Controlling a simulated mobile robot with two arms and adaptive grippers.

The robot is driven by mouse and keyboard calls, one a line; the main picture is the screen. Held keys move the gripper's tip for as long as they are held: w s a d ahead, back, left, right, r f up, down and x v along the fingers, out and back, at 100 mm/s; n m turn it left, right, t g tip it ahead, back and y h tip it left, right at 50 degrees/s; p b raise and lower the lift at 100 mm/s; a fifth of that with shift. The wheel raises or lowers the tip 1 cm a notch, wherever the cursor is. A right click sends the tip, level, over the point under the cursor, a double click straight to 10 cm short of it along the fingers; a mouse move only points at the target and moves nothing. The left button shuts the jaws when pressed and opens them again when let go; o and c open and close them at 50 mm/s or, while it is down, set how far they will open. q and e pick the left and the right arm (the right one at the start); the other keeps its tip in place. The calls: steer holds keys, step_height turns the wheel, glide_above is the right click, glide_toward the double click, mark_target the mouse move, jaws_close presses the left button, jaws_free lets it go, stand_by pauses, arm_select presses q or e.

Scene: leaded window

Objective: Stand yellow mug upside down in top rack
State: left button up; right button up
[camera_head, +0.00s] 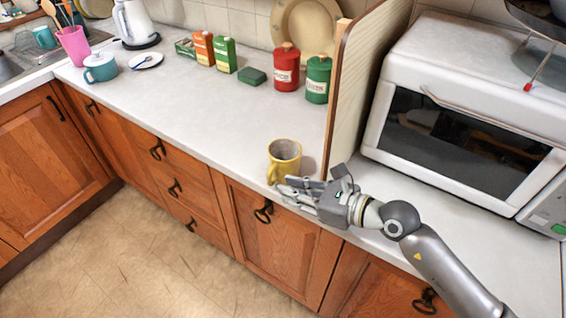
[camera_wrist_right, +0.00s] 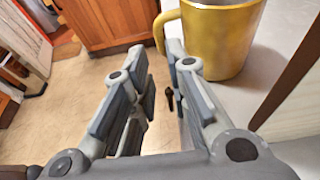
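The yellow mug (camera_head: 284,162) stands upright on the white countertop near its front edge, left of a wooden partition. My right gripper (camera_head: 296,188) is just in front of the mug, at the counter edge. In the right wrist view my gripper (camera_wrist_right: 155,55) has its two fingers apart with nothing between them. There the mug (camera_wrist_right: 221,42) is to the right of the fingers, and its handle is close to the right fingertip; I cannot tell if they touch. My left gripper is not in view. I cannot make out a top rack in either view.
The partition (camera_head: 338,95) stands right of the mug, with a white microwave (camera_head: 470,110) beyond it. Red (camera_head: 286,68) and green (camera_head: 318,78) canisters stand at the back. A teal mug (camera_head: 100,68) and kettle (camera_head: 136,22) are at the left. The middle counter (camera_head: 190,105) is clear.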

mark_target(271, 183)
steer(key=p+x, duration=0.1)
steer(key=x, duration=0.4)
steer(key=shift+w+a+p, duration=0.2)
steer(key=shift+w+p, duration=0.05)
steer(key=shift+p, duration=0.1)
steer(key=shift+w+a+f, duration=0.15)
steer(key=c, duration=0.3)
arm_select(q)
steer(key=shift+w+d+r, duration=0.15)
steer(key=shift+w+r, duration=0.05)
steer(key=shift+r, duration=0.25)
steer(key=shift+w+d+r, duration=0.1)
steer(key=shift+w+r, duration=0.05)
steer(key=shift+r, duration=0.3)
arm_select(e)
jaws_close()
